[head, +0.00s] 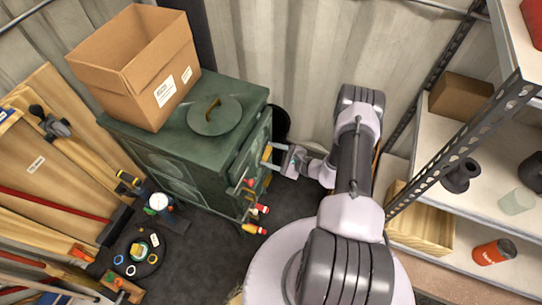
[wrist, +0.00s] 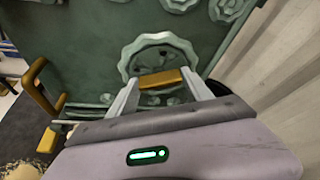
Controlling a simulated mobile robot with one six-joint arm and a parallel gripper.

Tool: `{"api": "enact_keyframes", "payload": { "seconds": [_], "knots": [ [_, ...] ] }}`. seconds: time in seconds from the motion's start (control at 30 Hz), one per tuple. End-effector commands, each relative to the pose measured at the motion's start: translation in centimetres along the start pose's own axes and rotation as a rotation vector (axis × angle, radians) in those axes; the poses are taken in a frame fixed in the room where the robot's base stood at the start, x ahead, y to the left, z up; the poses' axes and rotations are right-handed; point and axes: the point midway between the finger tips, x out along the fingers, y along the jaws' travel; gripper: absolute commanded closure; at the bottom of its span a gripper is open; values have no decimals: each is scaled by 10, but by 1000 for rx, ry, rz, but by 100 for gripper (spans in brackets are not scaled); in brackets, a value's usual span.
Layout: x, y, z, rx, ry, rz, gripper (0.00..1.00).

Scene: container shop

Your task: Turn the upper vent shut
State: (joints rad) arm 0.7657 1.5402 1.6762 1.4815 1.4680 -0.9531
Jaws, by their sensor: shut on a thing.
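The dark green stove (head: 190,160) stands left of my arm, its front facing right. In the wrist view, a round scalloped vent (wrist: 128,62) sits on the green front, with a brass tab (wrist: 163,78) standing out from it. My gripper (wrist: 163,88) is shut on this brass tab, one finger on each side. In the head view, my gripper (head: 268,154) reaches the stove front from the right. The vent's openings are mostly hidden behind the tab and fingers, so I cannot tell how far it is open.
A brass handle (wrist: 38,88) stands out left of the vent. A cardboard box (head: 135,65) and a round lid (head: 214,115) rest on the stove. Red-and-white-tipped items (head: 258,209) show by its front. Metal shelving (head: 470,185) stands right; dark floor (head: 285,205) lies between.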

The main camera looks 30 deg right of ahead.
Motion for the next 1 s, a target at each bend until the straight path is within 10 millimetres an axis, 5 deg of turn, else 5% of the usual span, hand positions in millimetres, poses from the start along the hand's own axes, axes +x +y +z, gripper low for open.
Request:
{"api": "enact_keyframes", "payload": {
  "seconds": [0.5, 1.0],
  "knots": [
    [1, -2, -2, 322, 0, 134, 82],
    [0, -3, -1, 407, 0, 167, 82]
  ]
}}
